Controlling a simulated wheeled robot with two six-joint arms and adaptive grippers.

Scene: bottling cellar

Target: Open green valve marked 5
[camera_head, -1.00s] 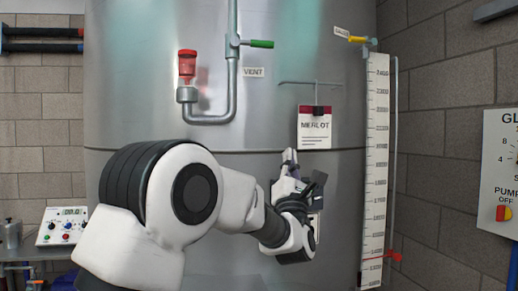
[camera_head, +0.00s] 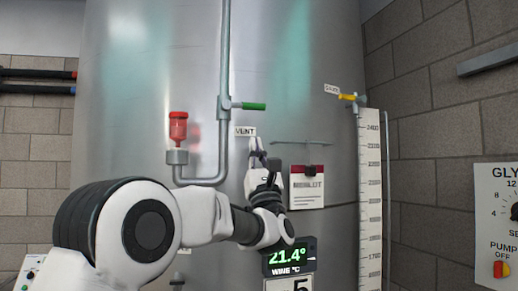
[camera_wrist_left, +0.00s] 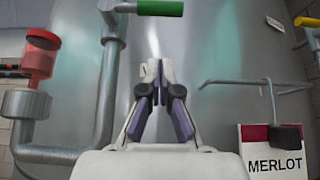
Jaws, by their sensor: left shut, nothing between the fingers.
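The green valve handle (camera_head: 253,106) points right from a grey pipe on the steel tank (camera_head: 300,60), above a tag reading VENT (camera_head: 245,131). It also shows at the top edge of the left wrist view (camera_wrist_left: 160,8). My left gripper (camera_head: 255,143) is just below the handle and the tag, pointing up, apart from the handle. In the left wrist view its fingers (camera_wrist_left: 154,72) are together with nothing between them. A sign with a 5 (camera_head: 301,286) is partly cut off below the thermometer display. My right gripper is out of view.
A red-topped fitting (camera_head: 178,128) on the bent pipe stands left of my gripper. A MERLOT card (camera_head: 307,190) hangs from a thin bracket (camera_head: 300,142) close on the right. A yellow handle (camera_head: 348,97) and a level scale (camera_head: 370,200) are farther right. A display (camera_head: 290,258) reads 21.4°.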

